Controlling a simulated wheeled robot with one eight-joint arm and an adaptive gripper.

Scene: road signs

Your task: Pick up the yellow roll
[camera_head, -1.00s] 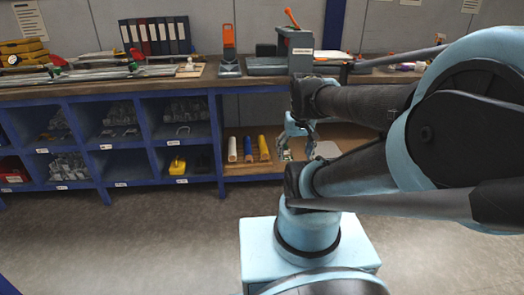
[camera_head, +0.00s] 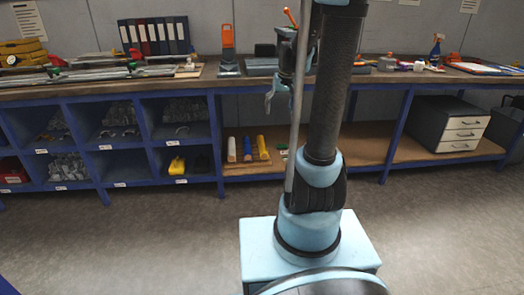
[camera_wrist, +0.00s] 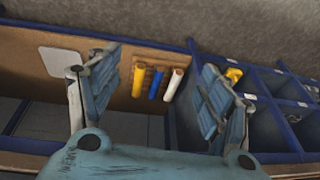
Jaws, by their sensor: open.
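The yellow roll (camera_head: 263,147) stands on the lower wooden shelf, at the right end of a row of three rolls, beside a blue roll (camera_head: 247,149) and a white one (camera_head: 232,150). In the wrist view the yellow roll (camera_wrist: 138,80) is at the left end of the row, between my open fingers in the picture but farther off. My gripper (camera_head: 275,98) hangs in front of the bench, above and to the right of the roll. In the wrist view my gripper (camera_wrist: 155,90) is open, empty and not touching any roll.
The worktop (camera_head: 110,91) above the shelf carries binders, tools and an orange-handled device. Blue cubbies (camera_head: 107,165) stand left of the rolls. A grey drawer unit (camera_head: 450,124) sits on the shelf at right. The floor in front is clear.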

